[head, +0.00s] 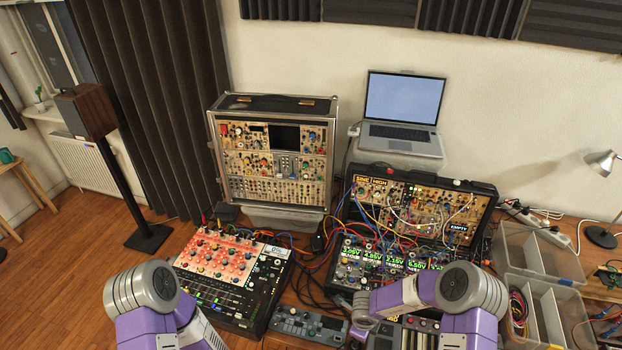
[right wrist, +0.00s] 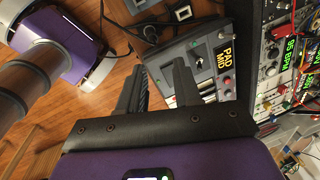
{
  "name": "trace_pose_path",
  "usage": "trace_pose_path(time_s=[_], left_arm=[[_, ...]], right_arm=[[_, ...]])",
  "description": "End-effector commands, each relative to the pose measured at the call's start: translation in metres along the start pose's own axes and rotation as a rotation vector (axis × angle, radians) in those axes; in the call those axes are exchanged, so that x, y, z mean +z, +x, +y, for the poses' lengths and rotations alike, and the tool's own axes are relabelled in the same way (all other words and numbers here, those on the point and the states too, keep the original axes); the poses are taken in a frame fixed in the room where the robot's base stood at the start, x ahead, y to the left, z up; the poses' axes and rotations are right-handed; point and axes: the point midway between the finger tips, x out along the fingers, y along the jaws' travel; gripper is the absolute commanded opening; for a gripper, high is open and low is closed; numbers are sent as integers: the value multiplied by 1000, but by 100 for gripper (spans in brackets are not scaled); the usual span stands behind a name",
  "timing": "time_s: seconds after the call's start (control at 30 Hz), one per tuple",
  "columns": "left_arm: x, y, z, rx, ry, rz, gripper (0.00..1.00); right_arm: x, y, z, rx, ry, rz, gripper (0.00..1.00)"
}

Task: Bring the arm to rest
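My right gripper (right wrist: 158,63) shows in the right wrist view with its two dark fingers apart. Floor and a bit of a small keyboard unit show between and beyond them, and nothing is held. In the head view the purple and grey links of my two arms rise from the bottom edge, the left one at the lower left and the right one at the lower right. Neither gripper can be made out there. My left gripper is out of sight.
A mixer (head: 225,280), a flat grey unit (head: 308,326) and an open synth case (head: 470,208) with patch cables crowd the table before my arms. An upright synth case (head: 272,158), a laptop (head: 400,115) and clear bins (head: 545,290) stand around. Wooden floor is free at left.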

Motion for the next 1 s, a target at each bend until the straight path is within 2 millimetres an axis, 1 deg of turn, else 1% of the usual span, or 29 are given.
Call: trace_pose_path(time_s=[0.17,0.27,0.3,0.37,0.4,0.47,0.5,0.6,0.77,0.83,1.0], left_arm=[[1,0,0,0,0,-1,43],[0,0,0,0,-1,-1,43],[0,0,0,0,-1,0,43],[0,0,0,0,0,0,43],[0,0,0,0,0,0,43],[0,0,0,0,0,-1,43],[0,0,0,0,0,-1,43],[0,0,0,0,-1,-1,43],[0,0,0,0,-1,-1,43],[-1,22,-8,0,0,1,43],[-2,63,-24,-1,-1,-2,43]], right_arm=[[-9,4,22,-59,-394,-56,33],[-12,3,43,-80,-655,-108,33],[-13,3,53,-85,-760,-132,33],[-15,0,70,-90,-915,-173,33],[-17,-2,81,-91,-1016,-202,33],[-20,-5,100,-92,-1163,-250,33],[-22,-8,113,-91,-1257,-282,33],[-29,-18,146,-86,-1472,-370,33],[-44,-36,196,-78,-1777,-522,33],[-43,-13,200,-83,-1786,-525,33],[-43,31,207,-84,-1782,-523,33]])
